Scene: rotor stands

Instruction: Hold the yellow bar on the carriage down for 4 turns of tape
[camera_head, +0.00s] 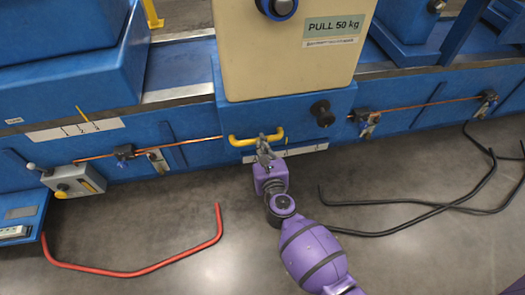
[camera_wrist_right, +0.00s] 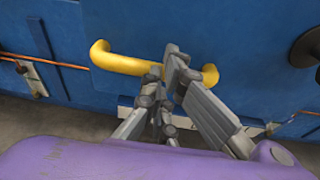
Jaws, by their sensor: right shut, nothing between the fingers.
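The yellow bar (camera_head: 256,139) is a handle on the front of the blue carriage (camera_head: 285,112), below a cream housing. In the right wrist view the yellow bar (camera_wrist_right: 125,64) runs across behind the fingertips. My right gripper (camera_head: 264,143) is shut and empty, with its fingertips at the bar's right half. In the right wrist view the fingertips (camera_wrist_right: 173,62) overlap the bar and hide part of it. I cannot tell whether they press on it. A pale tape strip with tick marks (camera_head: 75,129) is on the bed's front at left. My left gripper is not in view.
A black knob (camera_head: 322,113) sits right of the bar. A copper rod (camera_head: 190,142) runs along the bed front. A grey lever box (camera_head: 74,181) stands at left. A red bent rod (camera_head: 140,272) and black cables (camera_head: 420,218) lie on the floor.

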